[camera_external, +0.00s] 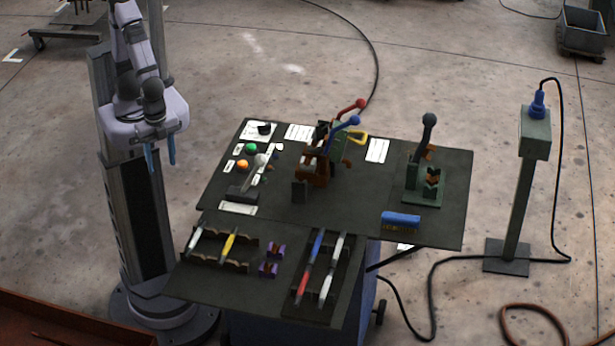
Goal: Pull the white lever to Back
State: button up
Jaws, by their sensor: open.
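The white lever (256,170) stands at the left part of the dark tabletop, with a pale knob at its upper end. It leans up and to the right from a dark base (241,193). A white label plate (238,208) lies in front of that base. Its markings are too small to read. My gripper (161,158) has two blue fingers, apart and pointing down. It is open and empty, left of the table and well away from the lever.
Green (251,147) and orange (243,165) buttons sit just left of the lever. Red (361,103) and blue (354,120) levers rise to its right. A black-knobbed lever (429,120) and blue brush (401,219) are farther right. A lower front shelf (215,280) holds several pens.

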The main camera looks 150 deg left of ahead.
jog(key=shift+d, duration=0.25)
jog(key=c, duration=0.3)
jog(key=shift+w, duration=0.15)
grip_shut()
jog(key=w+a+r+n+p, duration=0.1)
jog(key=w+a+r+n, duration=0.1)
jog(key=w+a+r, duration=0.5)
jog(key=w+a+r+n+p, duration=0.15)
jog(key=w+a, duration=0.35)
jog(key=w, duration=0.5)
jog(key=w+a+r+n, duration=0.1)
jog(key=w+a+r, duration=0.1)
jog(key=a, duration=0.6)
jog(key=w+a+r+n, duration=0.2)
jog(key=w+a, duration=0.1)
jog(key=a, duration=0.6)
jog(key=shift+w+a+t, duration=0.25)
jog(key=shift+w+t, duration=0.15)
